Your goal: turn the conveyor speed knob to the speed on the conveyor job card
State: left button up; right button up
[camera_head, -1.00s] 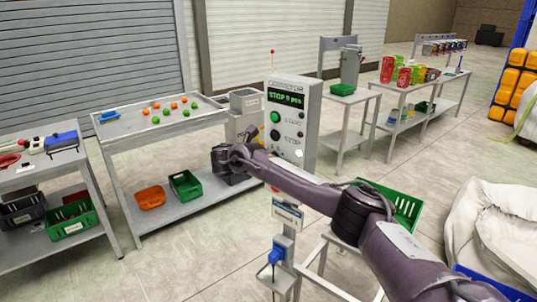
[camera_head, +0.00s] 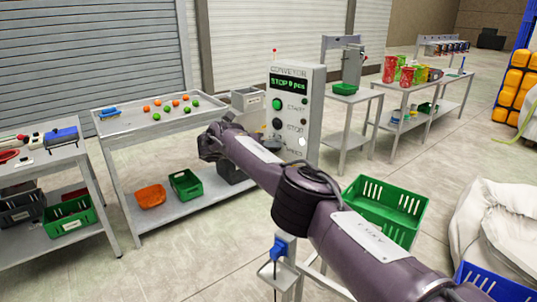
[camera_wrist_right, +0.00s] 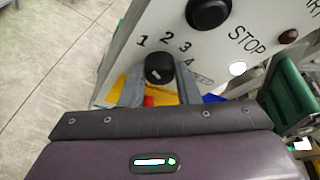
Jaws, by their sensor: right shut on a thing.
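The conveyor control box (camera_head: 313,110) stands on a post in the middle of the head view; its display reads STOP 0 pcs. The black speed knob (camera_wrist_right: 159,67) shows in the right wrist view, with the printed numbers 1 to 4 curving around it. A pale mark shows on the knob, but I cannot tell which number it indicates. My right gripper (camera_wrist_right: 160,88) has its grey fingers on either side of the knob and is shut on it. In the head view my right arm hides the knob and the job card. My left gripper is not in view.
A green start button (camera_head: 277,104) and black stop button (camera_head: 277,123) sit on the panel above the knob. A table with small balls (camera_head: 160,118) stands left. A green crate (camera_head: 385,208) and white sack (camera_head: 490,215) are at right.

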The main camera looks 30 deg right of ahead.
dwell(0.3)
jog(key=o, duration=1)
jog(key=b+v, duration=0.2)
jog(key=v, duration=0.5)
jog(key=shift+a, duration=0.4)
